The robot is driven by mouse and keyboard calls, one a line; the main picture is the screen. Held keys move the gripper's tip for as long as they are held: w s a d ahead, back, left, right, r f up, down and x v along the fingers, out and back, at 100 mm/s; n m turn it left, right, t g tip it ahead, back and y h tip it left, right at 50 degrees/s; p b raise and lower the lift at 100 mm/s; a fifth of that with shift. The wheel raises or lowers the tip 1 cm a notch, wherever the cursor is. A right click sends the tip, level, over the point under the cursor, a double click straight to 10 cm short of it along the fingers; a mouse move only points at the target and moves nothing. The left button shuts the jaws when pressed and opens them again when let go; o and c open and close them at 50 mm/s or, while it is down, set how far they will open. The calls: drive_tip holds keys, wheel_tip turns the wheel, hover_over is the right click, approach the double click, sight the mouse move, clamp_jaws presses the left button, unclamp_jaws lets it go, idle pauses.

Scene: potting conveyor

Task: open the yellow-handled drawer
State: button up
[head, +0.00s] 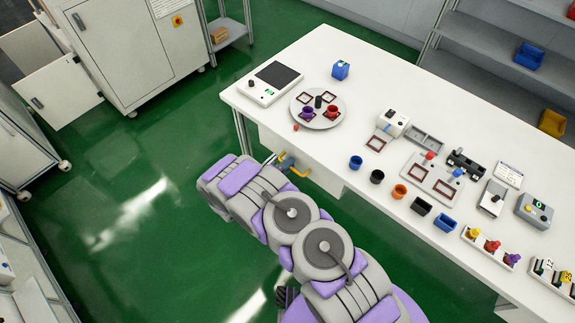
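The yellow handle (299,172) shows just below the front edge of the white table. The drawer front (325,179) behind it is white and mostly hidden under the tabletop; I cannot tell whether it is pulled out at all. My gripper (280,160) is at the end of my grey and purple arm, right at the yellow handle. The gripper is small and partly hidden by the arm's wrist, so I cannot tell whether its fingers touch the handle or are closed around it.
The white table (300,60) carries a round tray (318,121), small cups such as an orange one (399,191), and several devices. A white cabinet (125,45) stands at upper left. The green floor (150,185) left of my arm is clear.

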clamp_jaws()
drive_tip(key=shift+s+a, duration=0.1)
drive_tip(key=shift+s, duration=0.05)
